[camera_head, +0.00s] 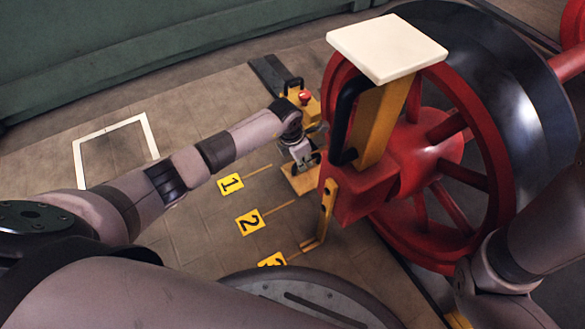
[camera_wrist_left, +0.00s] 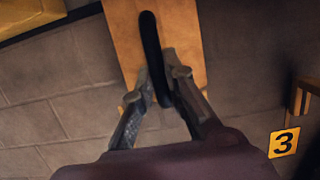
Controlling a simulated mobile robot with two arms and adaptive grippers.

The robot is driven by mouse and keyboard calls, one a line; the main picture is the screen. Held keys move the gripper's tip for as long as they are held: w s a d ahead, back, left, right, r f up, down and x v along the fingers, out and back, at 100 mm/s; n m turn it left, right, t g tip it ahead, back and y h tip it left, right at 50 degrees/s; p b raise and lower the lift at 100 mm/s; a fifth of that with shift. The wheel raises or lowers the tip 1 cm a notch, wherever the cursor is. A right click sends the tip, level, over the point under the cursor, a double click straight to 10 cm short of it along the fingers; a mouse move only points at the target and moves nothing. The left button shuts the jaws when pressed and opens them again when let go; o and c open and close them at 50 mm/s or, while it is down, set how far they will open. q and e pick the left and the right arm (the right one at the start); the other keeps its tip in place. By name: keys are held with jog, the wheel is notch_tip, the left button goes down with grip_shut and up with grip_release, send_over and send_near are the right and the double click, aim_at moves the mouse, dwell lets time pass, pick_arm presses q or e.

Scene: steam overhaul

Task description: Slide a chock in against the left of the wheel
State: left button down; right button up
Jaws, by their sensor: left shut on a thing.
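A large red spoked wheel (camera_head: 430,150) with a dark steel rim stands right of centre in the head view. My left gripper (camera_head: 304,164) is shut on the black handle of a yellow-brown chock (camera_head: 303,181). The chock is at floor level left of the wheel's red hub, close to the number 1 line. In the left wrist view my fingers (camera_wrist_left: 162,85) close on the dark handle (camera_wrist_left: 152,50) over the chock's flat top (camera_wrist_left: 185,30). I cannot tell whether the chock touches the wheel. My right gripper is not seen; only its arm shows.
A yellow block with a black handle and red knob (camera_head: 303,97) stands behind my left gripper. Number plates 1 (camera_head: 230,184), 2 (camera_head: 250,222) and 3 mark the floor. A white outline (camera_head: 78,160) is clear.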

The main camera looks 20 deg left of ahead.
aim_at(317, 169)
pick_arm(q)
jog(key=shift+w+d+f+b, duration=0.15)
jog(key=shift+w+d+b, duration=0.6)
jog(key=shift+w, duration=0.15)
jog(key=shift+w+f, duration=0.15)
jog(key=shift+s+d+r+p, duration=0.2)
jog(key=shift+s+d+p, duration=0.7)
jog(key=shift+d+p, duration=0.2)
jog(key=shift+s+d+f+p, duration=0.2)
jog(key=shift+s+d+p, duration=0.1)
jog(key=shift+s+d, duration=0.25)
jog(key=shift+w+d, duration=0.1)
jog(key=c, duration=1.9)
grip_release()
jog(key=o, duration=0.4)
jog(key=shift+c, duration=0.2)
